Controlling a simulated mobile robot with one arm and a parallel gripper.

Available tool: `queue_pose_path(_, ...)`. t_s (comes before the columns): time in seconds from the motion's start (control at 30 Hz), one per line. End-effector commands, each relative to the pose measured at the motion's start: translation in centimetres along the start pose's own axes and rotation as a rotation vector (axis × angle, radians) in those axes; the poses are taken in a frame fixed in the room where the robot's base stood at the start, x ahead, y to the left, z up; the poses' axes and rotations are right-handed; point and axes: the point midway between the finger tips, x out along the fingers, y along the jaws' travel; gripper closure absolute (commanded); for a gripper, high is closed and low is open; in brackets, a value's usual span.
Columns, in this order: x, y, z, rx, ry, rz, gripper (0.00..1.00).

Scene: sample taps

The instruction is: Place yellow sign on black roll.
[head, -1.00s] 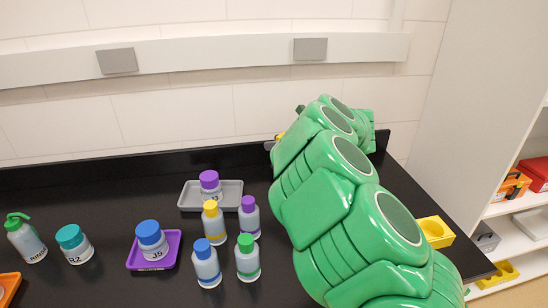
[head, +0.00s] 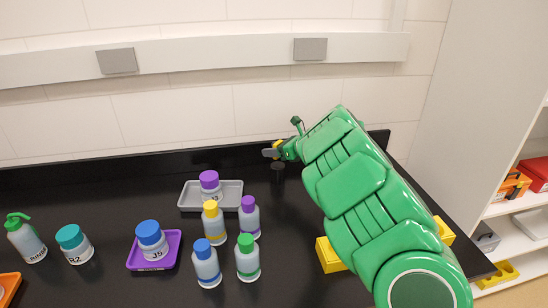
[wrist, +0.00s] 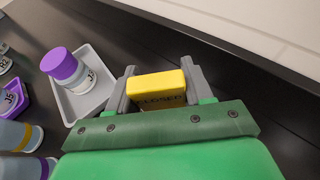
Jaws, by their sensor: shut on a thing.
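The yellow sign (wrist: 157,85), a small block with dark lettering, is between the two grey fingers of my gripper (wrist: 155,88) in the wrist view. My gripper is shut on it. In the head view my gripper (head: 272,152) is above the back of the black table, and a bit of the yellow sign (head: 278,144) shows there. A short dark cylinder (head: 278,172), which looks like the black roll, stands just below the gripper, seemingly apart from the sign. The roll is not clear in the wrist view.
A grey tray (head: 188,203) with a purple-capped jar (head: 210,184) is left of my gripper. Several capped bottles stand in front of it. A purple tray (head: 172,258) holds a blue-capped jar. A yellow holder (head: 328,256) is partly hidden by my arm. A wall backs the table.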

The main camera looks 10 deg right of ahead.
Motion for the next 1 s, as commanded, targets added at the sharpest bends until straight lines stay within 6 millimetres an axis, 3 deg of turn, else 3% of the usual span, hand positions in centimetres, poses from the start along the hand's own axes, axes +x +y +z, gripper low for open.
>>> queue_pose_path(0.13,0.4,-0.3,-0.3,0.001,0.000,-0.001,0.78)
queue_pose_path(0.4,1.6,-0.3,-3.0,0.002,-0.001,0.000,0.78)
queue_pose_path(0.8,1.7,-0.3,-3.3,0.000,0.000,-0.001,0.78)
queue_pose_path(0.83,1.7,-0.3,-3.3,0.000,0.000,-0.001,0.48)
queue_pose_path(1.0,1.7,-0.3,-3.3,0.000,-0.001,-0.001,0.24)
